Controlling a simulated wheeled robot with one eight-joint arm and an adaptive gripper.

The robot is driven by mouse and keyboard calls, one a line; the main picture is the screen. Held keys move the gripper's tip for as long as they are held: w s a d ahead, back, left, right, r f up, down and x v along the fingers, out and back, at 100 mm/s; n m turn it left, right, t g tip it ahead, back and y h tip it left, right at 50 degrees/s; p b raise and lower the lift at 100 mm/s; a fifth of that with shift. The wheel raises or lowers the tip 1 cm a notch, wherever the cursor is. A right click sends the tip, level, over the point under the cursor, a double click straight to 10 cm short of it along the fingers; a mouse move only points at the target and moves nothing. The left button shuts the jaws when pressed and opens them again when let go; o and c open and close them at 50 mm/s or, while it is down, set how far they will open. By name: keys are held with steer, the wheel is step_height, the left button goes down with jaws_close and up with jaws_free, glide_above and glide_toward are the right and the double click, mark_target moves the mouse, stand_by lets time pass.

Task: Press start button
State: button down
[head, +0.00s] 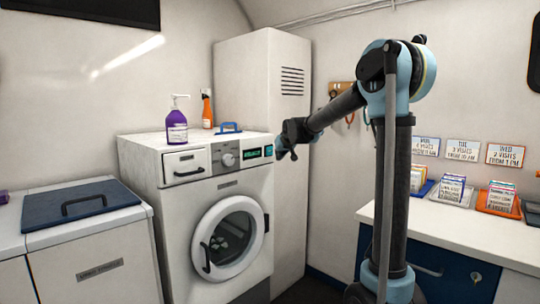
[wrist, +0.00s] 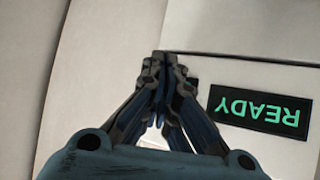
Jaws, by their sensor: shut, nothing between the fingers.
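The white washing machine (head: 190,215) has a control panel with a dial, a small dark display (head: 253,153) and a teal-lit square button (head: 269,150) at the panel's right end. In the wrist view the display (wrist: 260,111) reads READY in green, upside down. My gripper (head: 281,151) is shut and empty, just right of the button in the head view. Whether the fingertips touch the panel, I cannot tell.
A purple pump bottle (head: 177,127), an orange spray bottle (head: 207,109) and a blue brush-like item (head: 229,128) stand on the machine. A tall white cabinet (head: 262,80) rises behind it. A counter (head: 450,225) with card trays is at right.

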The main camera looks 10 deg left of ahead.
mark_target(273, 153)
steer(key=shift+w+a, duration=0.6)
steer(key=shift+a, duration=0.2)
steer(key=shift+a, duration=0.1)
stand_by(0.9)
steer(key=shift+w+a, duration=0.15)
steer(key=shift+a, duration=0.1)
steer(key=shift+w+a, duration=0.35)
steer(key=shift+a, duration=0.05)
stand_by(1.1)
steer(key=shift+s+d, duration=0.6)
steer(key=shift+d, duration=0.15)
stand_by(0.4)
steer(key=shift+s+d, duration=0.8)
steer(key=shift+d, duration=0.2)
steer(key=shift+s+d, duration=0.75)
steer(key=shift+d, duration=0.25)
